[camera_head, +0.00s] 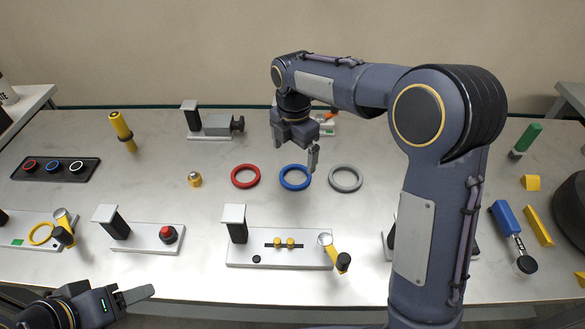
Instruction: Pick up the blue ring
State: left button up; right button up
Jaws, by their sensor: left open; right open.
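The blue ring (295,188) lies flat on the grey table, between a red ring (245,187) and a grey ring (346,191). My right gripper (297,148) is open and empty. It points down just behind and above the blue ring, with one finger overlapping the ring's far right edge in the picture; I cannot tell whether they touch. My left gripper (136,295) is open and empty, low at the left in front of the table's front edge, far from the rings.
A small brass weight (194,180) stands left of the red ring. Fixtures with upright posts line the front, including a red-button base (168,234) and a clamp plate (280,257). A vise (218,124) stands behind. My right arm hides part of the table's right side.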

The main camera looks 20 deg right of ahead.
aim_at(293, 180)
jog(key=f, duration=0.7)
jog(key=shift+s+a+p, duration=0.15)
jog(key=shift+s+p, duration=0.1)
jog(key=shift+p, duration=0.05)
jog(key=shift+c, duration=0.3)
jog(key=c, duration=1)
